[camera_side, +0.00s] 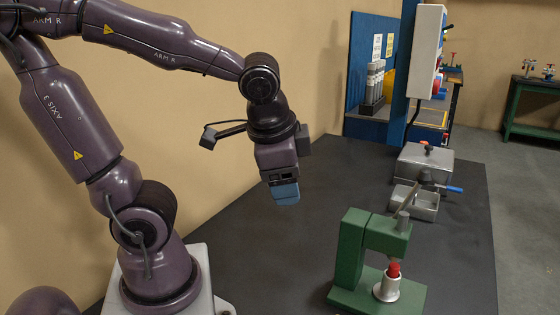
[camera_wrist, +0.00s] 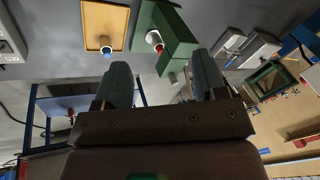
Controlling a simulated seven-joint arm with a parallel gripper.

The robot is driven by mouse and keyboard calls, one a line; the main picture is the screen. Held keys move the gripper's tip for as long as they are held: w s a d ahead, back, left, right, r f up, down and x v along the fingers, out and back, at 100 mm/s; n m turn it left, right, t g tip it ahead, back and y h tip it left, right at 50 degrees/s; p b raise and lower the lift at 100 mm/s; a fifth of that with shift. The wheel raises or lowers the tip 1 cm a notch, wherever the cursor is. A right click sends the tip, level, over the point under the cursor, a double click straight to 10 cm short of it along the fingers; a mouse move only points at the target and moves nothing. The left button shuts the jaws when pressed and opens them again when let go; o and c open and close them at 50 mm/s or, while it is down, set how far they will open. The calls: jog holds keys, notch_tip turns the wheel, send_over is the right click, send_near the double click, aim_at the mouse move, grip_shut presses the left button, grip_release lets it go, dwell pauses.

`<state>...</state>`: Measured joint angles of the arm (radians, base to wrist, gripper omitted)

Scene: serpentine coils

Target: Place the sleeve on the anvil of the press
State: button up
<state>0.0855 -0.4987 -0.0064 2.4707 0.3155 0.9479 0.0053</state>
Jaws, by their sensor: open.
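The green press (camera_side: 372,245) stands on the dark bench in the side view. A pale flanged cylinder (camera_side: 387,290) with a red part above it stands at its base; I cannot tell whether this is the anvil alone or holds a sleeve. The press (camera_wrist: 178,42) is at the top middle in the wrist view. A small pale cylinder with a blue end (camera_wrist: 106,46) shows at the lower edge of a tan tray (camera_wrist: 92,12), and may be the sleeve. My gripper (camera_side: 286,194) is above the bench, apart from the press; its fingers (camera_wrist: 162,75) are spread with nothing between them.
Grey metal boxes (camera_side: 424,163) stand behind the press, one with a blue-handled lever. A blue panel with a rack of grey cylinders (camera_side: 374,82) is at the back. Bench between my gripper and the press is clear. The tray is out of the side view.

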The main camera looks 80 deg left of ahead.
jog(key=r+n+t+h, duration=0.1)
jog(key=s+d+r+n, duration=0.1)
jog(key=d+r+t+h, duration=0.1)
jog(key=shift+s+d+r+n+t+h, duration=0.2)
jog(key=shift+s+r+n+t+h, duration=0.1)
jog(key=shift+r+n, duration=0.1)
jog(key=shift+o, duration=0.5)
dwell(0.7)
jog(key=shift+w+f, duration=0.1)
jog(key=shift+f, duration=0.05)
